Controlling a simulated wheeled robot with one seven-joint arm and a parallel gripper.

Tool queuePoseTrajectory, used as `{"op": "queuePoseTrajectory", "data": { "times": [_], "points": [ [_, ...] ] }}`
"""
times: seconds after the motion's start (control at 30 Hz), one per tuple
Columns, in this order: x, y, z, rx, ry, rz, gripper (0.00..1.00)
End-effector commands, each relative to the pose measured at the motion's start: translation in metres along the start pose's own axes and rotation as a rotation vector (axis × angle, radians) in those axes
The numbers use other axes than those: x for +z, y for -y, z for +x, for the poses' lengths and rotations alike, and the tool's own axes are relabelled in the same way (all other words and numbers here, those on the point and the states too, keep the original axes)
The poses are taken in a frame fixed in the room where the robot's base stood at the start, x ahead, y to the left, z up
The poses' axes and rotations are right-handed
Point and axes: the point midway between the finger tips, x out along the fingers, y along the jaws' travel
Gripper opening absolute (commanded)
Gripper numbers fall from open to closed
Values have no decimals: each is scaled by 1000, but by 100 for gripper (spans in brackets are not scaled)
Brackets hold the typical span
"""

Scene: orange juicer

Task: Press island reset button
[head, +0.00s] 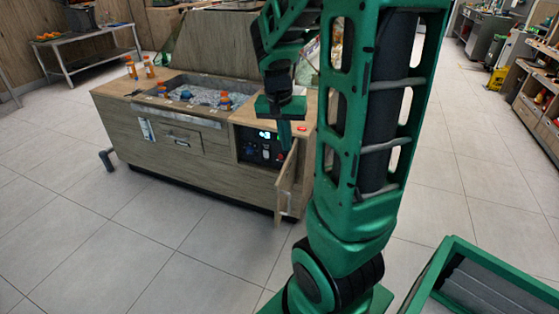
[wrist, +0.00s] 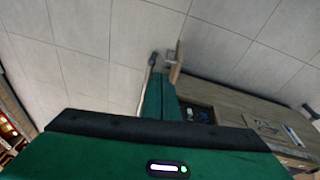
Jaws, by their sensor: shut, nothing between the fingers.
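The wooden island (head: 190,155) stands left of centre in the head view. On its front right, an open compartment shows a dark control panel (head: 262,148) with a lit greenish display and small knobs or buttons. I cannot tell which of these is the reset button. The compartment's small wooden door (head: 286,185) stands open; it also shows in the wrist view (wrist: 176,66). My gripper (head: 285,146) is shut and empty, pointing down in front of the panel's right side, near the door. In the wrist view, its green fingers (wrist: 158,76) are together. Part of the panel is hidden behind it.
A small red disc (head: 302,128) lies on the countertop right of my gripper. The island top holds an ice bin (head: 210,96) with bottles, and two orange bottles (head: 149,67) stand at its back left. The tiled floor in front (head: 130,225) is clear.

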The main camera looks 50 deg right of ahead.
Motion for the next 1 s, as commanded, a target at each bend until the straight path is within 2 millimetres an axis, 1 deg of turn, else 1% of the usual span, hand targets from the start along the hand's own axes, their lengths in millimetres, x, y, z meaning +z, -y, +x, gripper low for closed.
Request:
{"op": "queuePoseTrajectory", "data": {
  "times": [0.03,0.2,0.3,0.37,0.5,0.67,0.7,0.77,0.8,0.87,0.9,0.97,1.0],
  "points": [
    [-17,10,12,16,-17,41,0],
    [-72,41,50,41,-95,183,0],
    [-101,58,76,50,-143,262,0],
    [-118,69,93,53,-171,308,0],
    [-153,92,136,53,-239,409,0],
    [-187,116,191,40,-314,516,0],
    [-195,122,206,34,-333,542,0],
    [-204,130,228,24,-360,578,0],
    [-211,136,244,16,-378,603,0],
    [-219,143,267,4,-404,639,0],
    [-224,148,283,-6,-421,661,0],
    [-230,154,307,-22,-444,696,0],
    [-232,158,324,-33,-460,717,0]
  ]
}}
